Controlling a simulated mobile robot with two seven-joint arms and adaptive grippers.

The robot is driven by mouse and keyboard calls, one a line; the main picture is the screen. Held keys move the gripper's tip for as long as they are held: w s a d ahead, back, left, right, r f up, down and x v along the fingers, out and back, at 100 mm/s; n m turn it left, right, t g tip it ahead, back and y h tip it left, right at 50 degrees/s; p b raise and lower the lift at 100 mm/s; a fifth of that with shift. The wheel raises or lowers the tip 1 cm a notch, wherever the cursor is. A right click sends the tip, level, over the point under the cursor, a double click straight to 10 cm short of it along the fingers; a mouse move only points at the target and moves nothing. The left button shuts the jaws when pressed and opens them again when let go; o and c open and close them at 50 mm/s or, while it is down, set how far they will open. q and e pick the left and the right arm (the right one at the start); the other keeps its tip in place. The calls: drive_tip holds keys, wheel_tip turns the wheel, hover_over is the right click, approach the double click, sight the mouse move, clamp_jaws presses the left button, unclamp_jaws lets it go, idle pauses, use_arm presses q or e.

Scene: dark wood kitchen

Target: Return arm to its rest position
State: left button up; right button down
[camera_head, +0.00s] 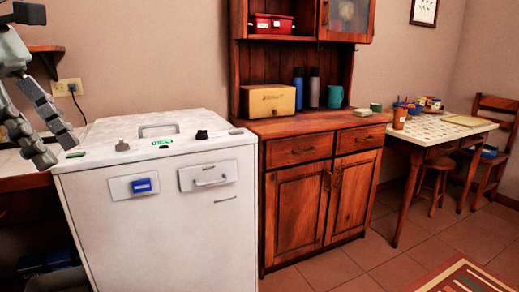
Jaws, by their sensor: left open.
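My left gripper (50,138) is at the left edge of the head view, with its grey fingers pointing down and to the right. The fingers are spread apart and nothing shows between them. It is in front of and above the left end of the white cabinet (160,223). I cannot tell whether the fingertips touch its top. The grey wrist part of my left arm shows at the top left corner. My right gripper is not in the picture.
The white cabinet's top carries a grey handle (158,130) and small knobs. A wooden hutch (297,150) with a bread box (267,101), bottles and a teal mug (335,97) stands to the right.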

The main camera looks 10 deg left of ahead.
use_arm(q)
drive_tip(key=w+d+f+n+t+h, duration=0.1)
drive_tip(key=w+f+n+t+h, duration=0.25)
drive_tip(key=w+n, duration=0.3)
drive_tip(key=w+d+f+n+t+h, duration=0.1)
drive_tip(key=w+f+n+t+h, duration=0.2)
drive_tip(key=w+n+t+h, duration=0.3)
drive_tip(key=w+a+f+n+t+y, duration=0.25)
drive_tip(key=a+f+n+y, duration=0.35)
drive_tip(key=f+n, duration=0.4)
drive_tip(key=w+a+f+n+t+y, duration=0.2)
drive_tip(key=a+f+n+t+y, duration=0.25)
drive_tip(key=f+n+y, duration=0.4)
drive_tip(key=s+f+n+g+y, duration=0.1)
drive_tip(key=s+f+n+g, duration=0.4)
drive_tip(key=f, duration=0.7)
drive_tip(key=s+f+n+g+y, duration=0.25)
drive_tip(key=s+f+n, duration=0.4)
drive_tip(key=f, duration=0.55)
drive_tip(key=s+d+f+n+g+h, duration=0.3)
drive_tip(key=s+d+f+n+g, duration=0.2)
drive_tip(key=s+d+f, duration=0.8)
drive_tip(key=s+g, duration=0.2)
drive_tip(key=shift+s+d+n+g, duration=0.35)
drive_tip(key=shift+g, duration=0.05)
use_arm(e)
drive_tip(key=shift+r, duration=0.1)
